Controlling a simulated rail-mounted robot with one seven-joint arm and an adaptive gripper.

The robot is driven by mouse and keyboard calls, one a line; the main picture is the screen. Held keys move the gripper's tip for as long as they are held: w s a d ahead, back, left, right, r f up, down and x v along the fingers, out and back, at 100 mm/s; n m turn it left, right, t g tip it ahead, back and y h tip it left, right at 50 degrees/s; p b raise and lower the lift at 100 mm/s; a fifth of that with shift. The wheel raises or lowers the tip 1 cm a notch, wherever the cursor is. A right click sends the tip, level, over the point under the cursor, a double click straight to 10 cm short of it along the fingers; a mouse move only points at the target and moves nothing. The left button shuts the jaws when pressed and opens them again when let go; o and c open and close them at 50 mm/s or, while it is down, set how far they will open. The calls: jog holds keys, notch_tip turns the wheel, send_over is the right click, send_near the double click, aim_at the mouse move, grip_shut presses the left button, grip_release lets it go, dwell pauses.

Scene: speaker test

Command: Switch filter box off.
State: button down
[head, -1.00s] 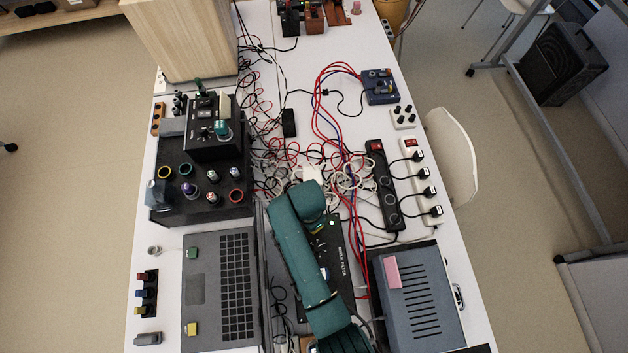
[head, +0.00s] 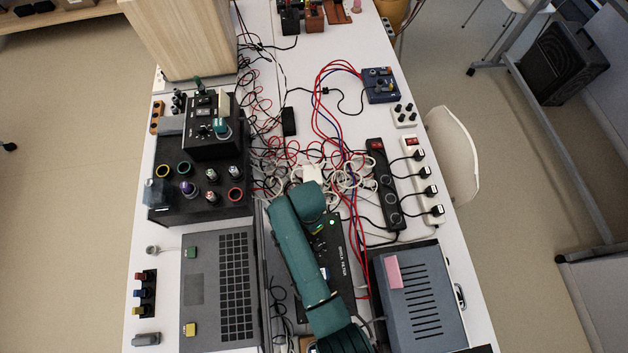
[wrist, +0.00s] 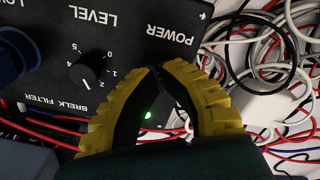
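The filter box (head: 338,245) is a black box lying partly under my teal arm in the head view. In the wrist view its panel (wrist: 130,50) shows the words LEVEL, POWER and BRELK FILTER. A black level knob (wrist: 85,70) sits left of my fingers. A green light (wrist: 148,115) glows between them. My gripper (wrist: 156,70) has yellow-and-black fingers whose tips come together over the panel just below the POWER label. No object shows between the tips. The power switch is not visible, and I cannot tell whether the tips touch the panel.
Red, black and white cables (wrist: 270,80) crowd the box's side. A grey vented box (head: 420,300) stands to the right, a laptop (head: 210,285) to the left. A black power strip (head: 384,185) and a white one (head: 421,180) lie farther back.

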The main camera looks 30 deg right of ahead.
jog(key=shift+f, duration=0.35)
notch_tip(320, 180, up, 7)
jog(key=p, duration=0.7)
jog(key=shift+r, duration=0.1)
dwell(0.5)
